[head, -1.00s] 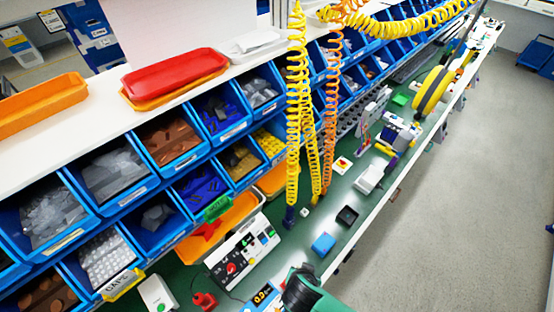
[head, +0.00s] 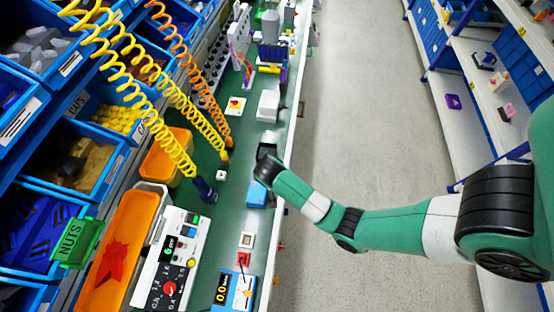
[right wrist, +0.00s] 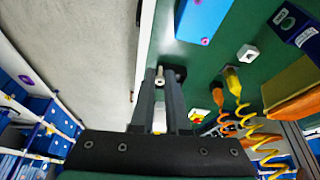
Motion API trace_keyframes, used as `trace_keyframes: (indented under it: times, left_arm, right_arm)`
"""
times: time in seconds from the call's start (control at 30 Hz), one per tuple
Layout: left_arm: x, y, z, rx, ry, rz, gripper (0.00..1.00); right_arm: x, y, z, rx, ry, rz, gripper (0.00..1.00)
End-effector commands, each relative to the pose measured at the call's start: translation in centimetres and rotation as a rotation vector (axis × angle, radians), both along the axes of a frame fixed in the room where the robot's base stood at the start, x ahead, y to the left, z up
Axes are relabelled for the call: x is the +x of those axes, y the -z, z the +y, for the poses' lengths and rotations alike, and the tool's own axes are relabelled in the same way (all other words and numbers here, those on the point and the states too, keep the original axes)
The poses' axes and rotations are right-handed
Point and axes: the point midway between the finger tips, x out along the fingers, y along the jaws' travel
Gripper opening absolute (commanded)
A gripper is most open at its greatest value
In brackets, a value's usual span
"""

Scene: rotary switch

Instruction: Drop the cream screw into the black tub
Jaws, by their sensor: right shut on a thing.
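My right gripper (right wrist: 161,82) is shut on the small cream screw (right wrist: 160,76), which shows between the fingertips in the right wrist view. In the head view, my right arm comes in from the right across the aisle, and its dark hand (head: 268,171) is over the green bench near its aisle edge. The black tub (head: 266,150) shows as a small dark shape just beyond that hand, partly covered by it. The screw is hidden in the head view. My left gripper is not in view.
A blue box (head: 256,196) lies on the near side of the hand, and a white box (head: 268,105) stands farther along. A white nut (head: 221,175) and hanging yellow coils (head: 185,100) are to the left. A control panel (head: 170,275) is in front.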

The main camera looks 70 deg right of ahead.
Motion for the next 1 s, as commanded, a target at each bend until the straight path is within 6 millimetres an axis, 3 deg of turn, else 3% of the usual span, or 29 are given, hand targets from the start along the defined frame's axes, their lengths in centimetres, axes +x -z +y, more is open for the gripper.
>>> trace_keyframes:
  times: [0.03,0.1,0.37,0.47,0.73,0.83,1.0]
  left_arm:
    - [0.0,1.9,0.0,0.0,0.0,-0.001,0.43]
    - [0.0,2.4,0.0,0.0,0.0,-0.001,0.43]
    - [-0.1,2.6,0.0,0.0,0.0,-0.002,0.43]
    - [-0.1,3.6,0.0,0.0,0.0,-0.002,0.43]
    - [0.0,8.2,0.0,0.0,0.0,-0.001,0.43]
    - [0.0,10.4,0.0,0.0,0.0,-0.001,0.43]
    - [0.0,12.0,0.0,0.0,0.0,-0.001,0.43]
  right_arm:
    - [0.0,1.6,-1.0,0.0,0.027,-0.003,0.0]
    - [-0.2,1.9,-1.9,0.0,0.051,-0.001,0.0]
    - [-0.1,2.1,-2.8,0.0,0.069,0.001,0.0]
    - [0.9,3.1,-4.0,0.0,0.069,0.001,0.0]
    - [5.9,6.9,-9.8,0.0,0.07,0.0,0.0]
    - [7.1,9.7,-11.0,0.0,0.068,0.001,0.0]
    - [8.4,11.4,-12.5,0.0,0.067,-0.001,0.0]
